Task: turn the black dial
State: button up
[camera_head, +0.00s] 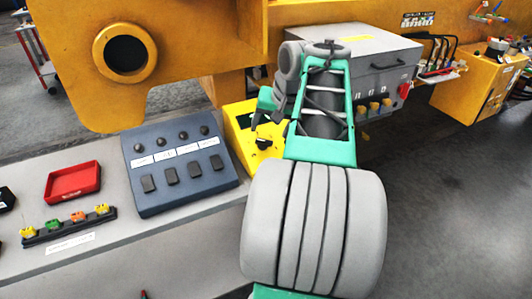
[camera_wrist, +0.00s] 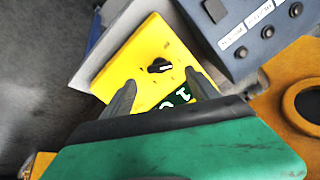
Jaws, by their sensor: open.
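The black dial (camera_wrist: 159,66) sits on the face of a yellow box (camera_wrist: 128,60) in the wrist view. It carries a light pointer mark and stands clear of my fingers. In the head view the dial (camera_head: 263,143) shows on the yellow box (camera_head: 243,149), just left of my arm, which hides the box's right part. My gripper (camera_wrist: 163,96) is open, its two dark fingertips apart over the box's near part, with the dial beyond and between them. In the head view my gripper (camera_head: 262,117) is partly hidden behind my green wrist.
A blue-grey panel (camera_head: 143,199) with several knobs and switches stands left of the yellow box. A red tray (camera_head: 73,181) and a rack of coloured clips (camera_head: 68,226) lie further left on the grey bench (camera_head: 115,255). A large yellow casting (camera_head: 180,30) rises behind.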

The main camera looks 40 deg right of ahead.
aim_at(265, 141)
jog(key=x, duration=0.7)
jog(key=shift+w+d+f, duration=0.1)
jog(key=shift+w+f, duration=0.05)
jog(key=shift+f, duration=0.05)
jog(key=c, duration=1.4)
